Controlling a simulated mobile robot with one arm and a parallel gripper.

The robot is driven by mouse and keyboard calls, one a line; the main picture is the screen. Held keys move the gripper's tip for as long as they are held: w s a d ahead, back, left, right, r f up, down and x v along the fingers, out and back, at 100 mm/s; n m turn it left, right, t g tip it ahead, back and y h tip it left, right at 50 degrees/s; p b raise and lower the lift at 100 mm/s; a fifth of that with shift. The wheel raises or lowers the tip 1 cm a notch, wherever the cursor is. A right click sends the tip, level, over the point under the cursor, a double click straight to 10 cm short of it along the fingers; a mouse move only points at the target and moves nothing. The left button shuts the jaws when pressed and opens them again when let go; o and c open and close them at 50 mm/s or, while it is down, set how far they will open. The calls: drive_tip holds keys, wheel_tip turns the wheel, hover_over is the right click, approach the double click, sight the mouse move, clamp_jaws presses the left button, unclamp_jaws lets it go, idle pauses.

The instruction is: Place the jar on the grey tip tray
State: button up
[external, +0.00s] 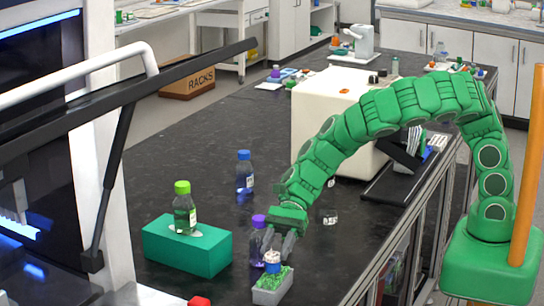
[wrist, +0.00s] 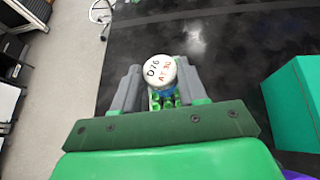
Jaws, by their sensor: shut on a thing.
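The jar (external: 272,259) has a white lid and a blue body. In the wrist view the jar (wrist: 159,70) shows its lid from above, marked "D76 AT 30". My gripper (wrist: 160,84) has its grey fingers on both sides of the jar and is shut on it. In the external view my gripper (external: 277,243) is at the jar, over the grey tip tray (external: 270,297), which has green tips. The jar is upright at the tray's top; I cannot tell whether it touches. Most of the tray is hidden in the wrist view.
A purple-capped bottle (external: 257,240) stands close behind the tray. A teal box (external: 188,252) with a green-capped bottle (external: 184,207) on it is to the left. A blue-capped bottle (external: 244,175) stands farther back. A white machine (external: 318,125) is behind my arm. The bench edge is right.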

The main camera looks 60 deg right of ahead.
drive_tip(key=shift+f, duration=1.05)
drive_tip(key=shift+f, duration=0.15)
drive_tip(key=o, duration=1)
drive_tip(key=shift+o, duration=0.2)
drive_tip(key=shift+d+r, duration=0.35)
drive_tip(key=shift+d, duration=0.05)
drive_tip(key=v, duration=1.1)
drive_tip(key=shift+o, duration=0.2)
